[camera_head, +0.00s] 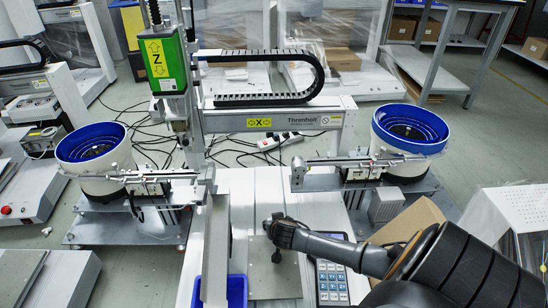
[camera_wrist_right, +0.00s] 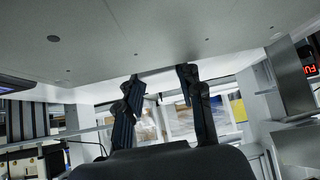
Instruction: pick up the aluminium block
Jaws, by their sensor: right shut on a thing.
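My right gripper (camera_head: 277,250) comes in from the right and points down over a grey metal plate (camera_head: 275,285) on the white bench. In the right wrist view the two dark fingers of this gripper (camera_wrist_right: 161,78) stand apart, with their tips at the edge of a broad grey surface with small holes (camera_wrist_right: 110,40). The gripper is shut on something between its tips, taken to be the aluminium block. The block's outline does not stand out from the pale surface there, and in the head view the gripper hides it. My left gripper is not in view.
A long grey rail (camera_head: 217,240) runs beside the plate, with a blue bin (camera_head: 237,292) at its near end. A keypad box (camera_head: 331,283) stands close on the right. Blue bowl feeders (camera_head: 92,150) and (camera_head: 408,128) flank the gantry (camera_head: 265,122) behind.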

